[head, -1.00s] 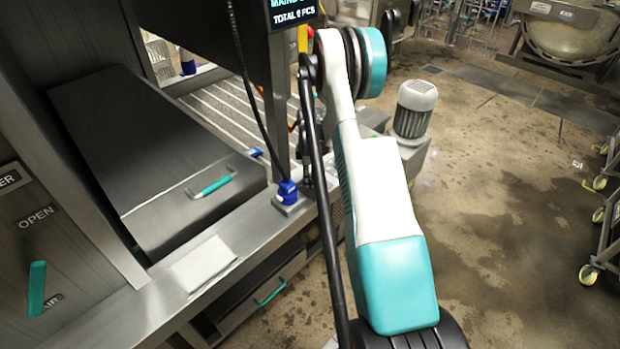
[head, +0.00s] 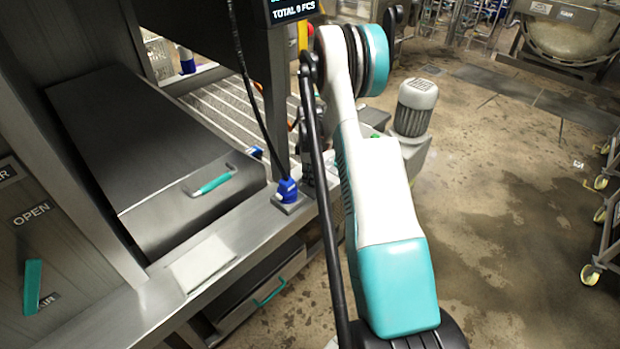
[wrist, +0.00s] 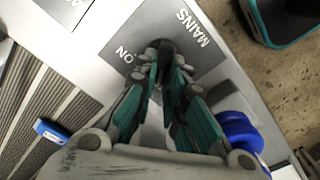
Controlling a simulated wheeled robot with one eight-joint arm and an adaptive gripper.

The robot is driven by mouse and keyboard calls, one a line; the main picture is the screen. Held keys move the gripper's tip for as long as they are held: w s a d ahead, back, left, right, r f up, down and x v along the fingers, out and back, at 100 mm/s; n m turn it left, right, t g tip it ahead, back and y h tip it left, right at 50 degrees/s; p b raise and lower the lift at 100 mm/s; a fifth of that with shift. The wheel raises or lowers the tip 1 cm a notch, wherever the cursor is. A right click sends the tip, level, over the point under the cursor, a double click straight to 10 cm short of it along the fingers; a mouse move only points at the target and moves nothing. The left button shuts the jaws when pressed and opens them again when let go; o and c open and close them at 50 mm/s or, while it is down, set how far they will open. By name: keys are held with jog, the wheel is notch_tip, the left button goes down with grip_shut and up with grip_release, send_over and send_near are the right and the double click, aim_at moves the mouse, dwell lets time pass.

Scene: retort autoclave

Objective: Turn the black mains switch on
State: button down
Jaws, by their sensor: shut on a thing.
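In the wrist view, the black mains switch (wrist: 158,46) sits on a grey plate (wrist: 165,25) marked MAINS and ON. Only a small dark part of it shows at the fingertips. My gripper (wrist: 163,62), with teal and grey fingers, reaches down to the plate and is shut on the switch. The fingers hide most of the switch, so its exact angle cannot be read. In the head view, my arm hides the switch and most of the gripper.
A blue plug with a black cable (head: 287,190) stands on the metal ledge, close to my arm. A dark lid with a teal handle (head: 212,184) is at the left. A display (head: 290,10) hangs above. The floor (head: 500,230) on the right is open.

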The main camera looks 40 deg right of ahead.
jog(key=m+b, duration=0.1)
jog(key=m, duration=0.1)
jog(key=m+b, duration=0.1)
jog(key=m, duration=0.1)
jog(key=shift+w+d+f+m, duration=0.1)
jog(key=shift+w+d+m, duration=0.1)
jog(key=shift+m, duration=0.1)
jog(key=m, duration=0.1)
jog(key=m+b, duration=0.1)
jog(key=m, duration=0.1)
jog(key=shift+d+m+b, duration=0.25)
jog(key=shift+m+b, duration=0.1)
jog(key=shift+m, duration=0.05)
jog(key=m+b, duration=0.1)
jog(key=m, duration=0.2)
jog(key=shift+s+d, duration=0.1)
jog(key=shift+d, duration=0.1)
jog(key=shift+s+d+m+b, duration=0.15)
jog(key=shift+m+b, duration=0.3)
jog(key=shift+m, duration=1.65)
jog(key=c, duration=1.6)
grip_release()
jog(key=shift+c, duration=0.2)
notch_tip(320, 180, up, 12)
